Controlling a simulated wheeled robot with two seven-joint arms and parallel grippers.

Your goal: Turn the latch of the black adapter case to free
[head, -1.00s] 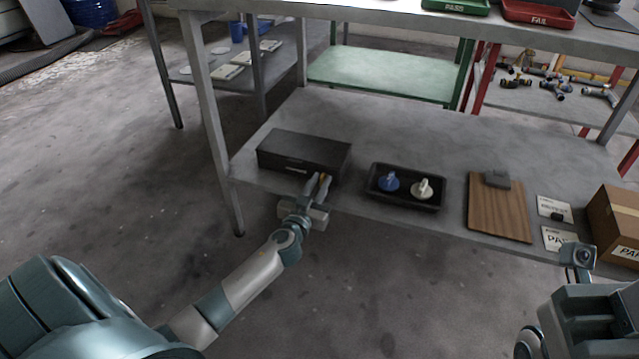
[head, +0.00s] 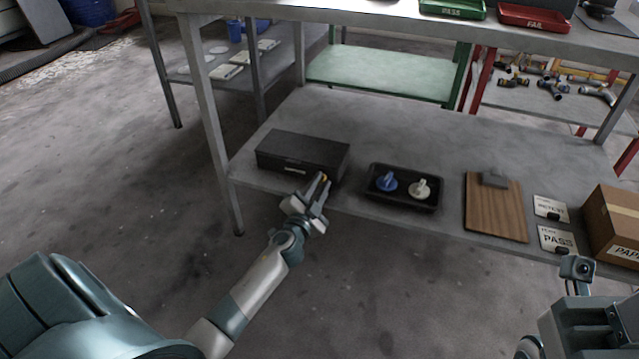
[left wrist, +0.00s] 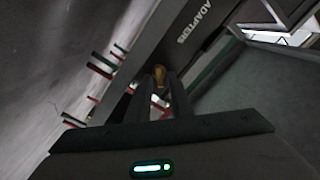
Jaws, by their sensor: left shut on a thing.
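The black adapter case (head: 302,150) sits shut at the left front of the lower shelf. It also shows in the left wrist view (left wrist: 172,45), with the word ADAPTERS on its face. My left gripper (head: 322,180) is at the front right of the case. In the left wrist view its fingers (left wrist: 160,85) are shut on the small brass-coloured latch (left wrist: 159,74). The fingers hide part of the latch. My right gripper (head: 575,268) is at the lower right, away from the case, and its fingers do not show clearly.
A black tray (head: 405,207) with a blue and a white knobbed piece stands right of the case. A clipboard (head: 495,208), cards (head: 550,208) and a cardboard box (head: 615,222) are farther right. The shelf behind the case is bare.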

